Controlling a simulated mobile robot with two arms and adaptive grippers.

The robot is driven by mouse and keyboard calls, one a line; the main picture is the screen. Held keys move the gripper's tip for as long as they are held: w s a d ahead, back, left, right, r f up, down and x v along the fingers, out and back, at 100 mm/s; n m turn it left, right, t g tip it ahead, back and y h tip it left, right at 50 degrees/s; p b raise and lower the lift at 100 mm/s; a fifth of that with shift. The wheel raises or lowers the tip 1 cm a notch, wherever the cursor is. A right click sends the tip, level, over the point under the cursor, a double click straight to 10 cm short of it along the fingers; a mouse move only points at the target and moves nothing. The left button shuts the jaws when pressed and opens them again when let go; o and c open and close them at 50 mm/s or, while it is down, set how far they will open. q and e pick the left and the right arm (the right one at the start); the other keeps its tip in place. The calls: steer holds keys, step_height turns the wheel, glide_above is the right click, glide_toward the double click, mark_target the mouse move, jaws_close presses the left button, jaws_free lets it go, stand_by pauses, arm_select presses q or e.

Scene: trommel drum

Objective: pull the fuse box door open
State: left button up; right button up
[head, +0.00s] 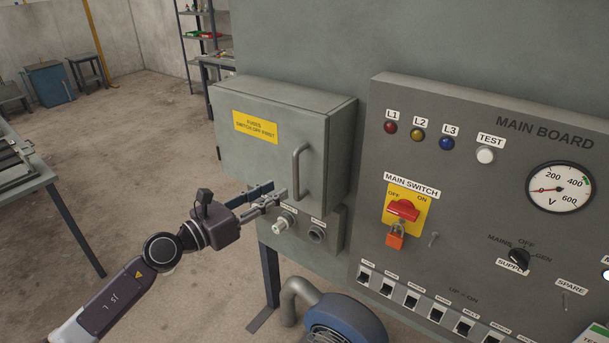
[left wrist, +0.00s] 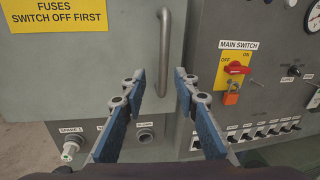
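The grey fuse box door (head: 240,165) carries a yellow label reading "FUSES SWITCH OFF FIRST" (head: 255,127) and looks shut. Its upright metal bar handle (head: 298,172) is at the door's right side. My left gripper (head: 277,190) is in front of the door's lower part, close to the handle's lower end. In the left wrist view the fingers (left wrist: 159,82) are spread with nothing between them, and the handle (left wrist: 165,45) shows beyond the gap between their tips. I cannot tell whether a finger touches the door. My right gripper is not in view.
The main board (head: 470,190) stands right of the box, with a red main switch (head: 403,209) and an orange padlock (head: 395,241). Sockets (head: 284,221) sit below the door. A blue motor-like unit (head: 345,320) is on the floor. Floor left of the box is mostly open.

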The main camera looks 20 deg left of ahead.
mark_target(294, 177)
arm_select(q)
steer(key=shift+m, duration=0.6)
steer(key=p+x, duration=0.1)
steer(key=x, duration=0.1)
steer(key=r+p+x, duration=0.1)
steer(key=x, duration=0.4)
steer(key=shift+w+d+r+p, duration=0.1)
steer(key=shift+d+r+p, duration=0.2)
steer(key=shift+d+p, duration=0.15)
steer(key=shift+f, duration=0.1)
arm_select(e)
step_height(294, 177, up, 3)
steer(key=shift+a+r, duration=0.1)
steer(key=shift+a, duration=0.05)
arm_select(q)
jaws_close()
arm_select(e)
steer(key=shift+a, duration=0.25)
